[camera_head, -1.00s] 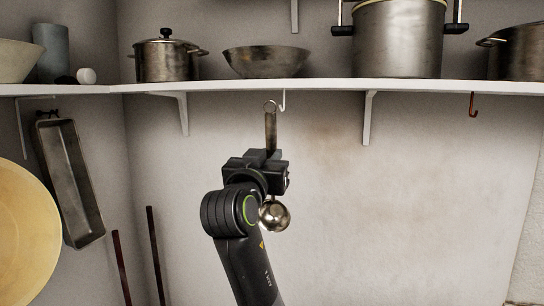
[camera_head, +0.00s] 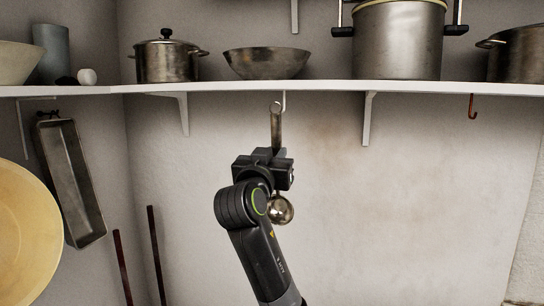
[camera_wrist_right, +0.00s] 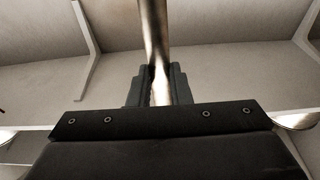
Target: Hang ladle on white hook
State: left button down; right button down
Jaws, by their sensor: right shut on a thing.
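My right gripper (camera_head: 277,156) is shut on the metal ladle, around its handle (camera_head: 277,130). The ladle is upright, with its round bowl (camera_head: 281,210) below the gripper and its looped top end just under the shelf edge. In the right wrist view the handle (camera_wrist_right: 155,40) runs up from between the fingers. The white hook (camera_head: 284,99) hangs from the shelf's front edge, right beside the ladle's loop. They overlap in the head view; I cannot tell whether the loop is around the hook. My left gripper is not in view.
The white shelf (camera_head: 220,87) carries a lidded pot (camera_head: 165,62), a bowl (camera_head: 267,63) and a large pot (camera_head: 398,40). A bracket (camera_head: 369,118) stands right of the white hook, and a reddish-brown hook (camera_head: 473,106) hangs farther right. The wall below is mostly clear.

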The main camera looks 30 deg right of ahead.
jog(key=shift+f+x, duration=0.2)
jog(key=shift+x, duration=0.8)
jog(key=shift+w+d+f+b, duration=0.3)
jog(key=shift+w+d+f, duration=0.1)
jog(key=shift+w+d, duration=0.3)
jog(key=shift+w+d+f+b, duration=0.25)
jog(key=shift+w+d+f, duration=0.1)
jog(key=shift+w+d, duration=0.35)
jog(key=shift+s+d, duration=0.1)
jog(key=c, duration=0.7)
grip_release()
jog(key=shift+o, duration=0.2)
jog(key=shift+s, duration=0.1)
